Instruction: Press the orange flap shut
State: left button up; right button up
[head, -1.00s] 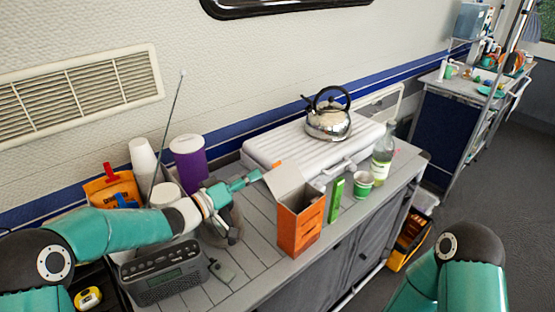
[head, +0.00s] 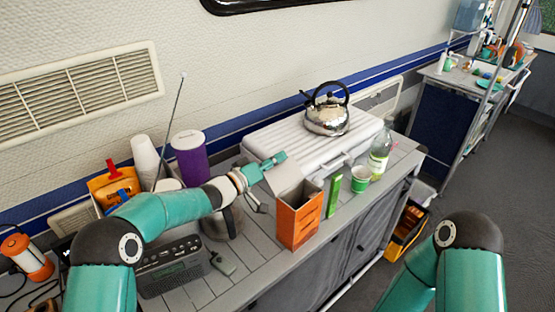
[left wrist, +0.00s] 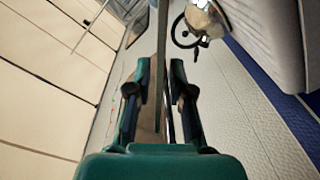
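An orange box (head: 299,222) stands upright on the grey slatted counter. Its flap (head: 284,181), pale on the side facing me, stands raised and tilted back from the top, so the box is open. My left gripper (head: 278,160) is just behind the flap's upper left edge; whether they touch cannot be told. In the left wrist view my left gripper (left wrist: 161,75) has its fingers apart, with a thin brownish strip seen edge-on between them. It may be the flap. My right gripper is out of view.
A green carton (head: 334,195), a green cup (head: 360,178) and a bottle (head: 380,157) stand right of the box. A kettle (head: 327,117) sits on a white case (head: 262,146) behind. A radio (head: 172,266) stands left. Counter in front of the radio is clear.

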aim_at(287, 178)
pick_arm(q)
grip_shut()
jog(key=shift+d, duration=0.15)
jog(key=shift+s+m+b, duration=0.2)
jog(key=shift+m+b, duration=0.2)
jog(key=shift+b, duration=0.15)
jog(key=m+b, duration=0.1)
jog(key=s+d+r+m+b, duration=0.1)
jog(key=m+b, duration=0.1)
jog(key=shift+s+d+r+b, duration=0.15)
jog(key=shift+s+b, duration=0.15)
jog(key=shift+s+d+r+m+b, duration=0.2)
jog(key=shift+s+m+b, duration=0.1)
jog(key=shift+m, duration=0.2)
jog(key=shift+s+d+r+m+b, duration=0.15)
jog(key=shift+m+b, duration=0.15)
jog(key=shift+m, duration=0.2)
jog(key=shift+s+d+r, duration=0.1)
jog(key=shift+s+d, duration=0.15)
